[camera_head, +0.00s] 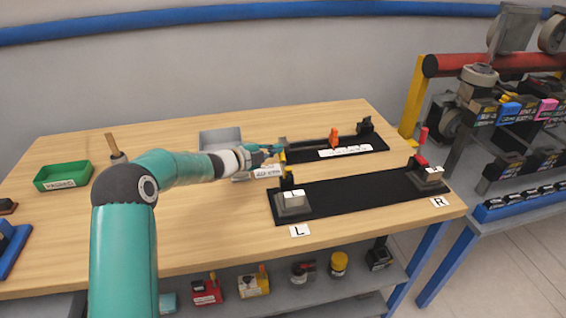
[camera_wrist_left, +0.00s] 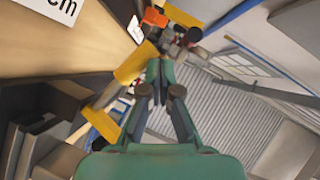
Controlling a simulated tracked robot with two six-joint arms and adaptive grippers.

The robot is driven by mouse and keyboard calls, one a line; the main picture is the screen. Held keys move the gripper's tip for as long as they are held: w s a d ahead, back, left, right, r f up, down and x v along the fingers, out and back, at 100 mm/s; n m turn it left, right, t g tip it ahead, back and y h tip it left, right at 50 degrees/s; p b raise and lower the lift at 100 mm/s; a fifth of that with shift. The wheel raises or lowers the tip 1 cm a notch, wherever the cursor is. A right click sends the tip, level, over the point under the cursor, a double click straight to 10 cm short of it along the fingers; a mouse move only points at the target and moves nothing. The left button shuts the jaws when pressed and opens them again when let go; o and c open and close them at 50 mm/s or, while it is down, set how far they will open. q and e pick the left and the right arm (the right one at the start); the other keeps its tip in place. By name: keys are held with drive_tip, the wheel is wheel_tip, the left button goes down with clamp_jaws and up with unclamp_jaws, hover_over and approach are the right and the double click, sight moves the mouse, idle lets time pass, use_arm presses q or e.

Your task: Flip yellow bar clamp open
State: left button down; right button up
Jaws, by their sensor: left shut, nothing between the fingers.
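In the head view my left gripper (camera_head: 276,150) is over the table, near the upper end of the yellow bar clamp (camera_head: 283,160). The clamp rises beside the grey block marked L at the left end of the black mat. In the left wrist view the left gripper (camera_wrist_left: 160,70) has its fingers together with nothing between them. The yellow bar (camera_wrist_left: 131,66) runs just left of the fingertips there; whether they touch cannot be told. My right gripper is not in view.
The black mat (camera_head: 350,197) lies between the L and R blocks. Behind it is a narrower black strip (camera_head: 370,146) with an orange piece (camera_head: 333,137). A green bin (camera_head: 62,176) and a grey tray (camera_head: 220,138) are on the table.

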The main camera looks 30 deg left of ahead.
use_arm(q)
drive_tip(key=shift+a+f, duration=0.1)
drive_tip(key=shift+f, duration=0.1)
drive_tip(key=shift+w, duration=0.1)
idle(0.4)
drive_tip(key=shift+r, duration=0.1)
drive_tip(key=s+a+r+p, duration=0.1)
drive_tip(key=s+a+r, duration=0.4)
drive_tip(key=s+r, duration=0.3)
drive_tip(key=shift+a+r, duration=0.15)
drive_tip(key=shift+r, duration=0.2)
idle(0.3)
